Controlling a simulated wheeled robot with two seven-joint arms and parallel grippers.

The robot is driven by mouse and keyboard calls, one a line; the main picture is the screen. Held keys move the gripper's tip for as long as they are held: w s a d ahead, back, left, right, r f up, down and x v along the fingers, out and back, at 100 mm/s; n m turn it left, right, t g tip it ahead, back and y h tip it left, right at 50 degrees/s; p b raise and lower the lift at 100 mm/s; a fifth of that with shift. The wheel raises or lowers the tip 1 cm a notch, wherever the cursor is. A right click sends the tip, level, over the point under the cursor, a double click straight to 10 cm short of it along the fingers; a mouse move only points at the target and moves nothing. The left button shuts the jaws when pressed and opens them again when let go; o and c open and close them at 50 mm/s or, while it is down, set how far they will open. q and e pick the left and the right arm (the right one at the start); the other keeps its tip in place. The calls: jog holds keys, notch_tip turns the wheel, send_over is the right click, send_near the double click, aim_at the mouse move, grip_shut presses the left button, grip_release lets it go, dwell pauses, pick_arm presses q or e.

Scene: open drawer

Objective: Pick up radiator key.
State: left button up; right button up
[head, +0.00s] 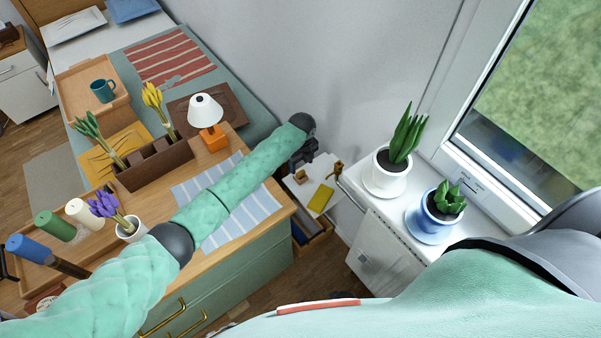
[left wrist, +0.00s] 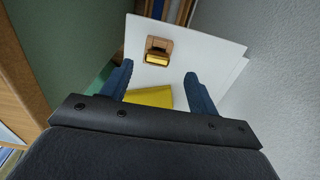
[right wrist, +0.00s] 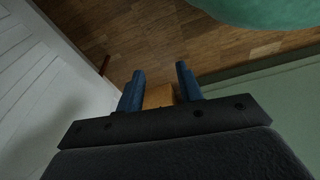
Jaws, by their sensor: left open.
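A small brown piece with a brass-yellow part (left wrist: 158,50) lies on a white sheet in the left wrist view. It looks like the radiator key, but I cannot be sure. In the head view it seems to be the small brown piece (head: 300,177) beside my left gripper (head: 304,157). My left gripper also shows in the left wrist view (left wrist: 158,85), open and empty, pointing down at the white surface with the piece beyond its fingertips. My right gripper (right wrist: 159,80) has its fingers apart, over the wooden floor; a tan block shows between them, its depth unclear.
A yellow item (head: 321,198) lies on the white top (head: 325,168), with another small brown item (head: 337,168) near it. A shelf with potted plants (head: 386,185) stands right. A lamp (head: 207,122) and planter (head: 153,163) stand on the wooden dresser at left. A wall is behind.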

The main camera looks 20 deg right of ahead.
aim_at(301, 172)
pick_arm(q)
notch_tip(301, 172, down, 4)
jog(key=shift+s+a+r+p, duration=0.1)
jog(key=shift+s+a+p, duration=0.05)
jog(key=shift+p, duration=0.95)
jog(key=shift+f, duration=0.5)
jog(key=c, duration=0.9)
jog(key=shift+c, duration=0.8)
pick_arm(e)
jog(key=s+d+f, duration=0.2)
jog(key=s+f, duration=0.1)
jog(key=shift+s+d+f, duration=0.1)
jog(key=shift+s+d, duration=0.15)
jog(key=shift+d, duration=0.05)
pick_arm(q)
jog(key=shift+r, duration=0.15)
